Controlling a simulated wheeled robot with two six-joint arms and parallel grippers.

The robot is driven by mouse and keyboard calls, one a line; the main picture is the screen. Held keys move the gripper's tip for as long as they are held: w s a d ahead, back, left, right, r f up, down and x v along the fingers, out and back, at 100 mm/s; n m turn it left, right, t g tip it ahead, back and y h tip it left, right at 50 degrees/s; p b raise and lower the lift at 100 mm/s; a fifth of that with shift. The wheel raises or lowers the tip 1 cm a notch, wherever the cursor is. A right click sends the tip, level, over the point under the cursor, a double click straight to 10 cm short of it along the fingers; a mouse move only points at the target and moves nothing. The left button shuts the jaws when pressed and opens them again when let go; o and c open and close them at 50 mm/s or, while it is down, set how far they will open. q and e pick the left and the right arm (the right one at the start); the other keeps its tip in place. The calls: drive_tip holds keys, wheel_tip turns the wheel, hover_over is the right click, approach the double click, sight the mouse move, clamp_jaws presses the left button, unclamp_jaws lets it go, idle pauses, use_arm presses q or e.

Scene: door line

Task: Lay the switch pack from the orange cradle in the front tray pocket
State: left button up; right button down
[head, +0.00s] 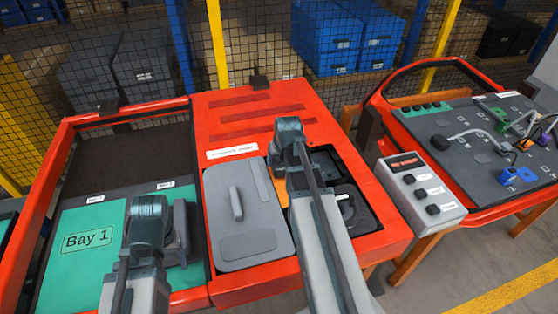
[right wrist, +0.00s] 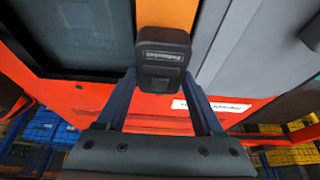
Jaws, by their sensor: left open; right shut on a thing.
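The switch pack (right wrist: 163,58) is a dark block with a small printed label, held between the fingers of my right gripper (right wrist: 162,80). The orange cradle (right wrist: 168,14) shows as a strip just beyond the pack; I cannot tell whether the pack still touches it. In the head view the cradle (head: 281,192) is mostly hidden by my right arm, and the pack is hidden. The black tray (head: 374,212) lies right of that arm, with a round dark shape in its front part.
A grey lid with a handle (head: 262,238) lies between my arms. A grey box with dark knobs (head: 423,190) stands right of the red bench. A board with cables and coloured connectors (head: 470,140) is further right. A mesh fence runs behind.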

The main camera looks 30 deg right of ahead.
sight(279, 162)
wheel_tip(279, 162, up, 11)
drive_tip(key=p, duration=1)
drive_tip(key=shift+f, duration=0.15)
